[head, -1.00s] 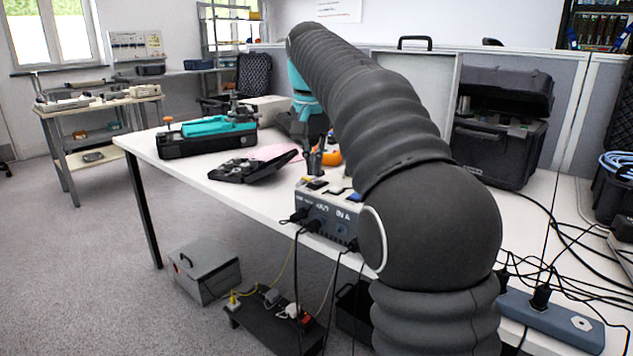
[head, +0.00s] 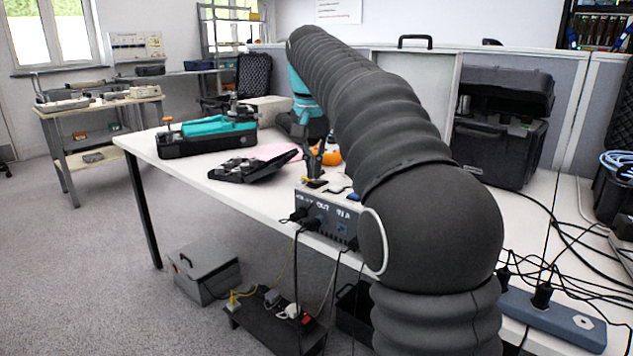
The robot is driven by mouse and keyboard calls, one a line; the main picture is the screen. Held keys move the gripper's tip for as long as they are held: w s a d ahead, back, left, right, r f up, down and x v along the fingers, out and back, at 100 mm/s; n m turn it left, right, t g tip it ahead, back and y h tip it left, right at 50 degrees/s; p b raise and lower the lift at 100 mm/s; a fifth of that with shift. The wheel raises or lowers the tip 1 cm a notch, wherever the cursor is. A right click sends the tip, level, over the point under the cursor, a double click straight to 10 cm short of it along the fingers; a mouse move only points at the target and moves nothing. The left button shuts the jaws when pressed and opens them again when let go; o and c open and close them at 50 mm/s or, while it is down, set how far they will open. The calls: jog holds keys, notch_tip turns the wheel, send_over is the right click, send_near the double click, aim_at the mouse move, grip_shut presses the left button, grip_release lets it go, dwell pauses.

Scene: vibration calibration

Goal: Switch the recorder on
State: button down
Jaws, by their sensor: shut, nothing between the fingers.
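The recorder, a grey box (head: 325,217) with white lettering and plugged-in cables on its near face, sits at the front edge of the white table. My arm hides its right end and part of its top. My gripper (head: 314,178) is dark and points down over the recorder's top, at its back left. It looks shut and empty. Its tips are close to a small yellow patch there; I cannot tell whether they touch the box. The recorder's switch cannot be made out.
A black open case (head: 250,166) lies left of the recorder, with a teal and black device (head: 208,140) behind it. An orange round thing (head: 332,154) is behind the gripper. A blue-grey power strip (head: 550,318) and loose cables lie at the right. Bare tabletop shows at the left front.

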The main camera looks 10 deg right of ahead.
aim_at(314, 182)
jog(key=shift+f+b, duration=0.45)
jog(key=shift+f, duration=0.2)
dwell(0.3)
jog(key=shift+r, duration=0.15)
notch_tip(314, 182, up, 5)
jog(key=p, duration=0.5)
jog(key=shift+f, duration=0.2)
jog(key=shift+r, duration=1.05)
jog(key=shift+s, duration=0.15)
jog(key=s+f+n+t, duration=0.1)
jog(key=s+f, duration=0.2)
jog(key=s, duration=0.5)
jog(key=s+f+n+t, duration=0.1)
jog(key=s+f+n, duration=0.15)
jog(key=s, duration=0.55)
jog(key=s+f+n+t, duration=0.1)
jog(key=s+f+t, duration=0.1)
jog(key=s+f, duration=1.2)
jog(key=shift+f+y, duration=0.4)
